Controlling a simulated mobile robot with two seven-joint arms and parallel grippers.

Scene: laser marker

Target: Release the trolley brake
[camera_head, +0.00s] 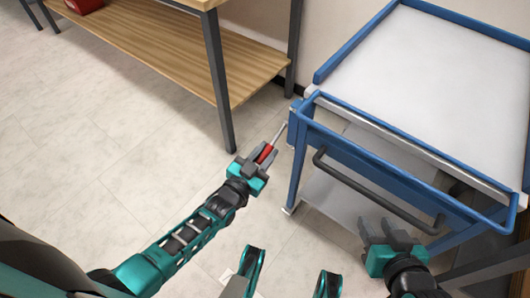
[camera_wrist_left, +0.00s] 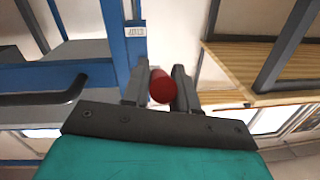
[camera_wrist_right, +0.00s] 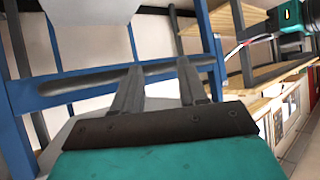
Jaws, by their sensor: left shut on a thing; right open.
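The blue trolley (camera_head: 300,165) with a white top stands at the right in the head view. A dark bar handle (camera_head: 375,192) is fixed across its near side. My left gripper (camera_head: 262,155) is shut on a red-handled screwdriver (camera_head: 265,153), whose thin shaft points up toward the trolley's left corner post. The red handle end (camera_wrist_left: 163,87) shows between the fingers in the left wrist view. My right gripper (camera_head: 390,232) is open and empty, just below and in front of the bar; in its wrist view (camera_wrist_right: 157,85) the bar passes behind the fingertips. I cannot make out a brake.
A wooden workbench (camera_head: 150,40) with dark metal legs stands at the back left, with a red object (camera_head: 84,5) on its lower shelf. Pale tiled floor (camera_head: 100,150) is clear at the left and between bench and trolley.

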